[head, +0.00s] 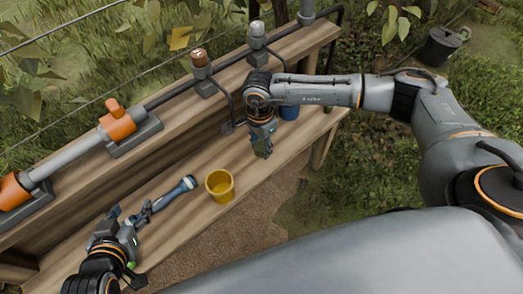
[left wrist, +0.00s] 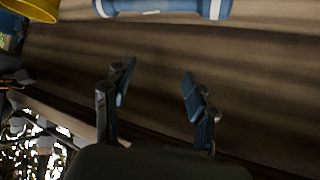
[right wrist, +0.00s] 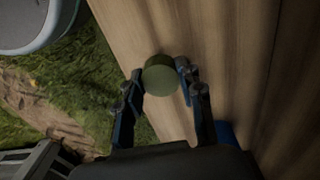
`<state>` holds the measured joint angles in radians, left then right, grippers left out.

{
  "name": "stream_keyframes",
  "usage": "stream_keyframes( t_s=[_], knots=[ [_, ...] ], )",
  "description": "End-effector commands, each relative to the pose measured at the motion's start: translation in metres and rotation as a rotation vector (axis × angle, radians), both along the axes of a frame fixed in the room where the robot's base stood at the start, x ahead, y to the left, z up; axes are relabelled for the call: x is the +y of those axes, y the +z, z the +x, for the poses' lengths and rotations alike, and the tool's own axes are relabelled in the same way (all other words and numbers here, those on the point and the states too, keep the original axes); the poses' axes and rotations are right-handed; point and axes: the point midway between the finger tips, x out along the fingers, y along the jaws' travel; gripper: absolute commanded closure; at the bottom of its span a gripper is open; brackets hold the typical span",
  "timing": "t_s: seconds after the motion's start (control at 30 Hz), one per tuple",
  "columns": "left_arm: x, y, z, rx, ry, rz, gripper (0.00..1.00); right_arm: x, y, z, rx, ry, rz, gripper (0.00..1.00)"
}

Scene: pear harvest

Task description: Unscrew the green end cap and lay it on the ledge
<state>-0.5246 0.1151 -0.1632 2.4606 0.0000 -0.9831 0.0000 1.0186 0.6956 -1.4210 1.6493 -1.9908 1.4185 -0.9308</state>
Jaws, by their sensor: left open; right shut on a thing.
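The green end cap (right wrist: 160,76) is a dull olive-green disc between the fingertips of my right gripper (right wrist: 157,80), which is shut on it. In the head view my right gripper (head: 262,145) points down over the wooden ledge (head: 262,183), and the cap is hard to make out there. I cannot tell whether the cap touches the wood. My left gripper (head: 128,222) is open and empty over the near left part of the ledge. Its spread fingers also show in the left wrist view (left wrist: 158,88), with a blue and grey cylinder (left wrist: 160,8) beyond them.
The blue and grey cylinder (head: 175,193) lies on the ledge beside a yellow cup (head: 220,186). A blue container (head: 289,112) stands beyond my right gripper. A grey pipe (head: 75,158) with orange fittings (head: 117,124) runs along the upper beam. The ledge between cup and right gripper looks clear.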

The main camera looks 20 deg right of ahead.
Motion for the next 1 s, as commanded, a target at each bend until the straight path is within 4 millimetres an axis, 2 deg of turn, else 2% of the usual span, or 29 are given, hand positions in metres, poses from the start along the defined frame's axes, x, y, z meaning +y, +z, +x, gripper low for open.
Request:
stream_keyframes(
  t_s=[0.03,0.2,0.83,0.87,0.97,1.0],
  knots=[
    [-0.003,0.004,0.007,-0.046,-0.003,-0.011,0.44,-0.001,-0.010,-0.001,0.004,-0.001,-0.001,1.00],
    [-0.009,0.023,0.021,-0.161,-0.011,-0.038,0.44,-0.001,-0.024,-0.001,0.003,0.000,-0.002,1.00],
    [-0.012,0.034,0.027,-0.225,-0.016,-0.053,0.44,-0.001,-0.027,-0.001,0.002,0.000,-0.002,1.00],
    [-0.013,0.035,0.028,-0.230,-0.016,-0.054,0.44,-0.001,-0.027,-0.001,0.002,-0.001,-0.002,0.61],
    [-0.013,0.035,0.027,-0.229,-0.016,-0.054,0.44,-0.001,-0.027,-0.001,0.002,0.000,-0.002,0.41],
    [-0.013,0.035,0.027,-0.228,-0.016,-0.053,0.44,-0.001,-0.027,-0.001,0.002,-0.001,-0.002,0.40]
  ],
)
